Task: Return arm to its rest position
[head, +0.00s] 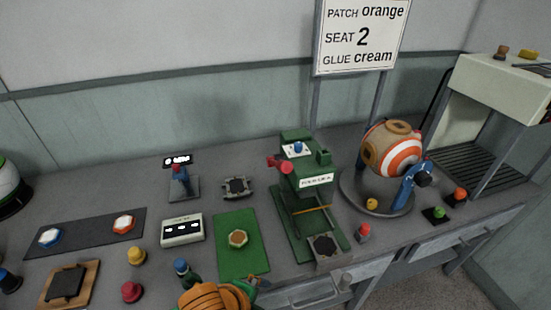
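Neither of my grippers shows in the head view, and I see no arm of mine that I can be sure of. A green press (305,185) stands mid-bench with a red knob at its left side. A dark square plate (325,246) sits at its front foot. A white ball with orange stripes and tan patches (393,150) rests in a round grey stand (348,190) with a blue clamp (410,186) at its right. A sign (360,38) reads patch orange, seat 2, glue cream.
A green mat (240,262) holds a tan hexagonal piece (238,238). A dark strip (85,235) bears two hexagonal patches. An orange ribbed object (215,296), cut off by the bottom edge, is unclear. A cream machine (500,85) stands at right. Bare bench lies behind the strip.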

